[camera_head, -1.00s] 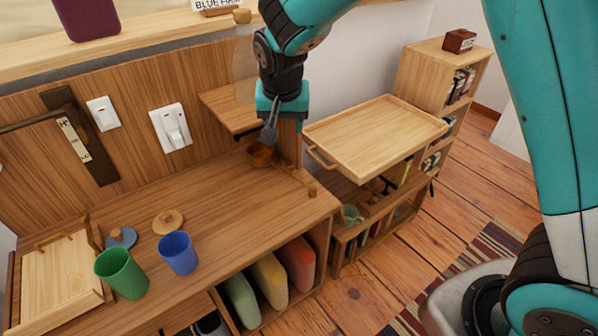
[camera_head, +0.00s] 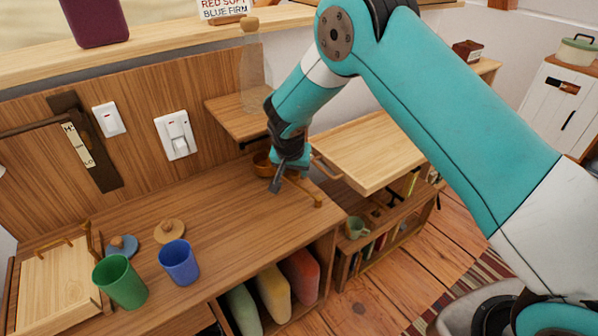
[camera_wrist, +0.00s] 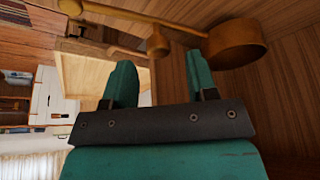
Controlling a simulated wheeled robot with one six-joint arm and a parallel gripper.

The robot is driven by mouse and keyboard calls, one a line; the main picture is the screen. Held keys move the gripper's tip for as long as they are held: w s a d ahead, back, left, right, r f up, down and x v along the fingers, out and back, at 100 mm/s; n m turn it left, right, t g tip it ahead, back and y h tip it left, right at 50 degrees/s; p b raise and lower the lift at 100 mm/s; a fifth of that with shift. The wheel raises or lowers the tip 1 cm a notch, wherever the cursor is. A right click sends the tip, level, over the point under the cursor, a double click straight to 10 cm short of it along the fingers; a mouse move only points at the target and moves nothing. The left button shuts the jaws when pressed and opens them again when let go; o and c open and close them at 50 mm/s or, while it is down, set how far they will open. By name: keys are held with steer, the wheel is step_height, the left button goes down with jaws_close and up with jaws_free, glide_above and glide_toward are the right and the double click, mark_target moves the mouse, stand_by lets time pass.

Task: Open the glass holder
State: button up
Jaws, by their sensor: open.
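No part in view is clearly marked as the glass holder. A round wooden cup (camera_head: 261,166) stands at the desk's back right, with a wooden rod ending in a knob (camera_head: 305,196) beside it. In the wrist view the cup (camera_wrist: 238,44) and the knob (camera_wrist: 158,45) lie beyond the fingers. My gripper (camera_head: 281,182) is open and empty just above the desk, in front of the cup and partly hiding it. A clear glass vessel (camera_head: 252,75) with a wooden stopper stands on a small wall shelf behind.
A green cup (camera_head: 120,282), a blue cup (camera_head: 179,263) and two knobbed lids stand at the desk's left, near a wooden box (camera_head: 55,285). A wooden tray (camera_head: 370,150) sits right of the desk, partly behind my arm. The desk's middle is clear.

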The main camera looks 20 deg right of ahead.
steer(key=shift+x, duration=1.45)
steer(key=shift+c, duration=0.5)
